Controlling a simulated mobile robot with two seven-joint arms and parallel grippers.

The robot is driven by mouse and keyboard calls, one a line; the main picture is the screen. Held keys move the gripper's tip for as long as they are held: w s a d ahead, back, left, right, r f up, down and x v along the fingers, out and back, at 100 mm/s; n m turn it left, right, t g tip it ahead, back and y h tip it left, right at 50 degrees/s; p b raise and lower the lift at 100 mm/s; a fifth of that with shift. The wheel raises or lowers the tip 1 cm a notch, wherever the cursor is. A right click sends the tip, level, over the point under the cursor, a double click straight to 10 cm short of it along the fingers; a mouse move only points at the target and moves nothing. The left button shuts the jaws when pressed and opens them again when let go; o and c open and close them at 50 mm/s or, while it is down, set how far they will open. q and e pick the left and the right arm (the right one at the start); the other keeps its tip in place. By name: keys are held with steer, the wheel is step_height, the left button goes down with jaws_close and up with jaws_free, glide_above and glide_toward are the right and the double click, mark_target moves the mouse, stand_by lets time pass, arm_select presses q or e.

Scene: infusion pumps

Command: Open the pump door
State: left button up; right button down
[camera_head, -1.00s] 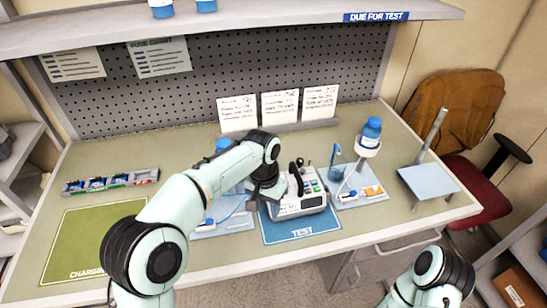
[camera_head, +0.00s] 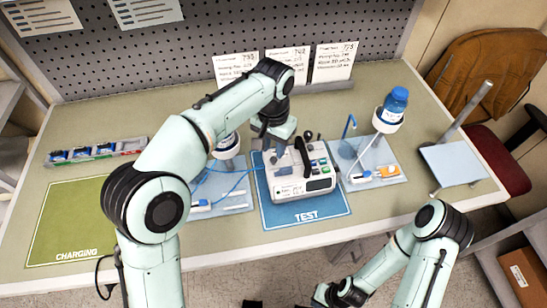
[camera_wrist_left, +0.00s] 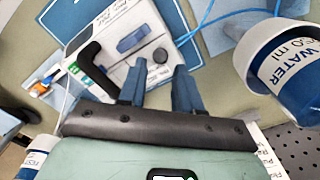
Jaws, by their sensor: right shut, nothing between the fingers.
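The pump (camera_head: 287,187) is a white and grey box with a black handle (camera_head: 318,158) and a small front display, on the blue TEST mat (camera_head: 335,206). In the left wrist view its face shows a blue lever (camera_wrist_left: 131,39), a round dark knob (camera_wrist_left: 160,55) and green buttons. My left gripper (camera_head: 272,155) is over the pump's left part. In the left wrist view its two fingers (camera_wrist_left: 159,80) are apart, with nothing held between them. I cannot tell whether they touch the pump. My right gripper (camera_head: 330,298) is low at the bottom edge, partly cut off, away from the pump.
Blue-capped bottles stand left (camera_head: 227,147) and right (camera_head: 392,106) of the pump, with tubing on pale trays. The left bottle is close to my left gripper in the wrist view (camera_wrist_left: 285,75). Cards (camera_head: 334,62) stand behind. The green charging mat (camera_head: 72,222) is clear.

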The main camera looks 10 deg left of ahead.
mark_target(273, 159)
arm_select(q)
steer(key=shift+w+f+b, duration=0.1)
steer(key=shift+f+b, duration=0.2)
steer(key=shift+f, duration=2.1)
